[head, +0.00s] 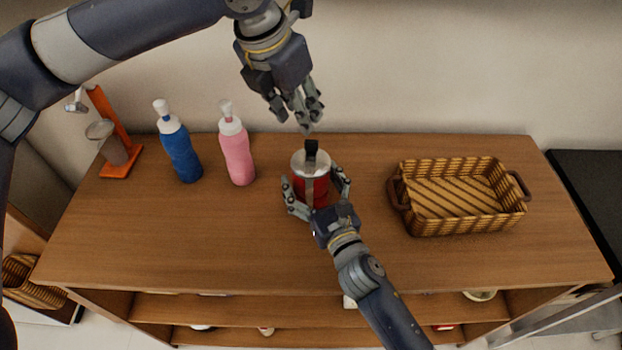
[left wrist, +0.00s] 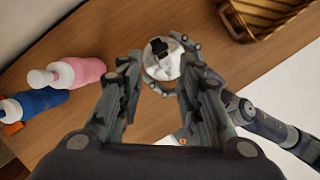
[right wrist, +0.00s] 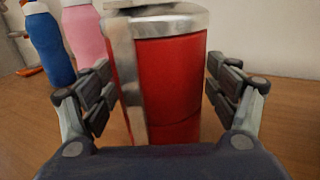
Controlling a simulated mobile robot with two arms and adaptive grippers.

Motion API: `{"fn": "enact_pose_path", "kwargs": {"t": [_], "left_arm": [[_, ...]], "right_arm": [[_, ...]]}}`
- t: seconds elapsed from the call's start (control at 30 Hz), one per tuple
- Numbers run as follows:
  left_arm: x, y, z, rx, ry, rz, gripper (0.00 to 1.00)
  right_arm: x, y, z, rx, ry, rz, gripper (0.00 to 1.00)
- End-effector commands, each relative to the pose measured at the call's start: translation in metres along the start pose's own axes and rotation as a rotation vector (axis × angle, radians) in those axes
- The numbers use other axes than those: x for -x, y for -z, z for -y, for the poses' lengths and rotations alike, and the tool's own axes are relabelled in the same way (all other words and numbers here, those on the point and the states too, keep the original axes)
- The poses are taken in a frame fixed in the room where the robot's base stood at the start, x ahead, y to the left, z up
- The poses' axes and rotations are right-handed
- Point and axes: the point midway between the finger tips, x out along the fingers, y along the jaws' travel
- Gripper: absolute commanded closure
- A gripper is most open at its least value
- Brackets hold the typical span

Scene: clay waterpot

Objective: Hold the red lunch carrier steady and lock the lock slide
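The red lunch carrier (head: 318,190) stands upright on the wooden tabletop, with a silver lid. A black piece (head: 311,148) stands up on its top, and a metal strip (right wrist: 130,80) runs down its side; I cannot tell whether the lock slide is locked. My right gripper (head: 317,188) is around the carrier body, one finger on each side, with a small gap visible in the right wrist view. My left gripper (head: 304,118) is open and empty above and behind the carrier, pointing down. In the left wrist view the lid (left wrist: 162,66) shows beyond its parted fingers.
A pink bottle (head: 236,150) and a blue bottle (head: 180,152) stand left of the carrier. An orange stand with a cup (head: 120,150) is at the far left. A wicker basket (head: 460,220) is on the right. The front left tabletop is clear.

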Motion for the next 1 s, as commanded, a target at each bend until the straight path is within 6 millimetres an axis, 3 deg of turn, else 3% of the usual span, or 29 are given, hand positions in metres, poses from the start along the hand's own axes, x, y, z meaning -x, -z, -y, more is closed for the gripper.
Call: {"fn": "enact_pose_path", "kwargs": {"t": [0.03, 0.2, 0.23, 0.37, 0.4, 0.57, 1.0], "left_arm": [[0.0, 0.0, 0.0, 0.0, 0.0, 0.0, 0.67], [0.0, 0.0, 0.0, 0.0, 0.0, 0.0, 0.67], [0.0, 0.0, 0.0, 0.0, 0.0, 0.0, 0.69], [0.0, 0.0, 0.0, 0.019, -0.001, 0.0, 0.98], [0.0, -0.001, 0.0, 0.039, -0.002, -0.001, 1.0], [-0.001, -0.003, 0.0, 0.207, -0.011, -0.002, 1.0], [-0.002, -0.011, -0.001, 0.958, -0.052, 0.011, 1.0]], "right_arm": [[0.0, 0.0, 0.0, 0.0, 0.0, 0.0, 0.4], [0.0, 0.0, 0.0, 0.0, 0.0, 0.0, 0.79], [0.0, 0.0, 0.0, 0.0, 0.0, 0.0, 0.79], [0.0, 0.0, 0.0, 0.0, 0.0, 0.0, 0.79], [0.0, 0.0, 0.0, -0.001, 0.0, 0.0, 0.79], [0.0, 0.0, 0.0, -0.001, 0.0, 0.0, 0.79], [0.0, 0.0, 0.0, -0.001, 0.0, 0.0, 0.79]]}}
